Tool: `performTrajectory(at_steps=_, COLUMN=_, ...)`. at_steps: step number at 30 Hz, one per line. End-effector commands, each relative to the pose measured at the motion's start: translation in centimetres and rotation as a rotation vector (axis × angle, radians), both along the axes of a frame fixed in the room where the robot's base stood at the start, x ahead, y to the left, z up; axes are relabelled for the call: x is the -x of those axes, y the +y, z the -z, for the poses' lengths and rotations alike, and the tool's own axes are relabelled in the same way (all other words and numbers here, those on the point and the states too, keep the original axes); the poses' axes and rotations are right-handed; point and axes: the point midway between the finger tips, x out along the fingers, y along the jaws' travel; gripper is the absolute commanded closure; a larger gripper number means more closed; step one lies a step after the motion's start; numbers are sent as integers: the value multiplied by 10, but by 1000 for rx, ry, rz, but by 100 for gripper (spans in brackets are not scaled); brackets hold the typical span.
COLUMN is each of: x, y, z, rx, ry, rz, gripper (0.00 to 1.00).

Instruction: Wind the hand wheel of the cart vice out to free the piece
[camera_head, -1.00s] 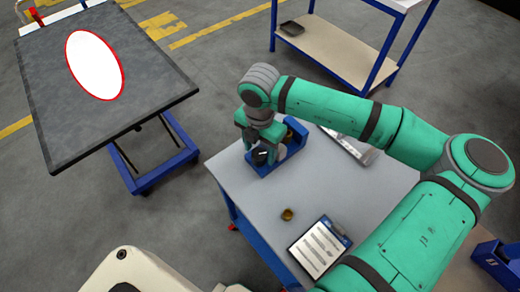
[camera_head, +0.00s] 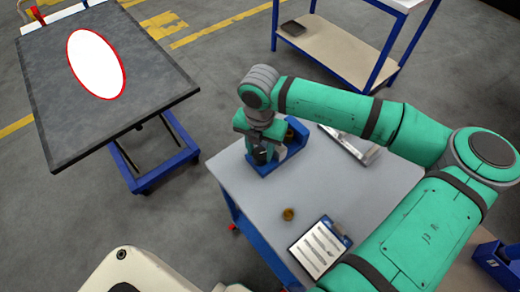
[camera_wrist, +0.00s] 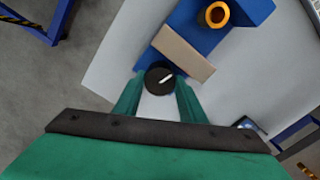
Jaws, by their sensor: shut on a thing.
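The cart vice (camera_head: 292,153) is a blue block on the grey cart top, and it also shows in the wrist view (camera_wrist: 190,22). A tan jaw plate (camera_wrist: 183,53) lies across it. The hand wheel (camera_wrist: 158,77) is a small black disc with a white mark, at the near end of the vice. A brass ring-shaped piece (camera_wrist: 217,14) sits at the blue block, beyond the tan plate. My gripper (camera_wrist: 158,86) is shut on the hand wheel, one green finger on each side. In the head view my gripper (camera_head: 260,155) partly hides the wheel and vice.
On the cart top (camera_head: 250,200) are a small brass part (camera_head: 288,214), a clipboard (camera_head: 320,248) and a grey metal item (camera_head: 348,146). A dark-topped table (camera_head: 145,95) with a white red-rimmed oval stands left. A blue-framed shelf (camera_head: 335,52) stands behind.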

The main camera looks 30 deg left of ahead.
Motion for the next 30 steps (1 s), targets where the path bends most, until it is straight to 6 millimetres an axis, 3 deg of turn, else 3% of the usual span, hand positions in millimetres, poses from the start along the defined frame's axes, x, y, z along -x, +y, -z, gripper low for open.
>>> performTrajectory(at_steps=6, x=-1, y=0, z=-1, rx=0, ry=-3, rz=-97, gripper=85)
performTrajectory(at_steps=14, x=-2, y=0, z=-1, rx=-1, ry=-4, rz=-100, gripper=85)
performTrajectory(at_steps=15, x=-2, y=0, z=-1, rx=-1, ry=-4, rz=-100, gripper=61)
performTrajectory(at_steps=17, x=-2, y=0, z=-1, rx=-1, ry=-5, rz=-99, gripper=46)
performTrajectory(at_steps=30, x=-1, y=0, z=0, rx=1, ry=-2, rz=-99, gripper=44)
